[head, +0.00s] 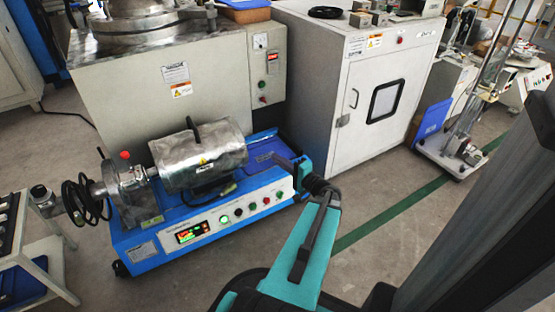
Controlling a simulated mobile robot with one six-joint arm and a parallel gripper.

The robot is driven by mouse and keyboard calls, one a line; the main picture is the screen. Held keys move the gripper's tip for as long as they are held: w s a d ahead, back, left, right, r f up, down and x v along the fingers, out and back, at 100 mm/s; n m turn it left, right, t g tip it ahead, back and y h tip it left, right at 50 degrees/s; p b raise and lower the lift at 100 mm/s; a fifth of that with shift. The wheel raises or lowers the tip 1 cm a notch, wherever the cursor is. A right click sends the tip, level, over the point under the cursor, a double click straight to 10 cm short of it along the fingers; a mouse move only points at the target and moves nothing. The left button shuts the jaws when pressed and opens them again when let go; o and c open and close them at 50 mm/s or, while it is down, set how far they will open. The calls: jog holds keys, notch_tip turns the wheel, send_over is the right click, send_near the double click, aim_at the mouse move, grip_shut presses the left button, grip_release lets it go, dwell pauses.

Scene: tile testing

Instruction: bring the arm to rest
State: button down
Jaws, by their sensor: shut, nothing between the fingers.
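My arm is teal and black. It reaches up from the bottom middle of the head view and bends left at a black wrist joint. My gripper (279,158) is small in the view, at the left end of the wrist. It is shut and empty. It appears in front of the right end of a blue test machine (158,250), and I cannot tell the gap between them. No held object shows.
The blue machine carries a silver cylinder (205,158) and a lit panel. A white cabinet (345,95) stands behind my wrist. A grey machine (180,80) stands at the back left, a low table (30,255) at the left.

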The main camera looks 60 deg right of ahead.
jog(key=w+a+f+n+g+y+p, duration=0.1)
jog(key=w+a+n+y+p, duration=0.3)
jog(key=w+a, duration=0.5)
jog(key=w+a+f+n+g+y+p, duration=0.1)
jog(key=w+a+n+g+y+p, duration=0.2)
jog(key=a, duration=0.6)
jog(key=w+a+f+g+y+p, duration=0.1)
jog(key=w+a+g+y+p, duration=0.15)
jog(key=a+p, duration=0.5)
jog(key=w+a+f+n+g+y+p, duration=0.1)
jog(key=w+a+n+g+y+p, duration=0.15)
jog(key=a, duration=0.85)
jog(key=s+a+n+g+p, duration=0.3)
jog(key=s+a+g+p, duration=0.15)
jog(key=a, duration=0.45)
jog(key=s+a+n+g+p, duration=0.35)
jog(key=a+p, duration=0.25)
jog(key=a, duration=0.2)
jog(key=s+a+r+n+g+h+p, duration=0.2)
jog(key=s+r+n+h+p, duration=0.1)
jog(key=s+p, duration=0.3)
jog(key=s+a+r+n+g+h+p, duration=0.2)
jog(key=s+r+g+h+p, duration=0.1)
jog(key=s+p, duration=0.3)
jog(key=shift+s+a+r+n, duration=0.35)
jog(key=shift+s+r+n, duration=0.1)
jog(key=shift+r, duration=0.15)
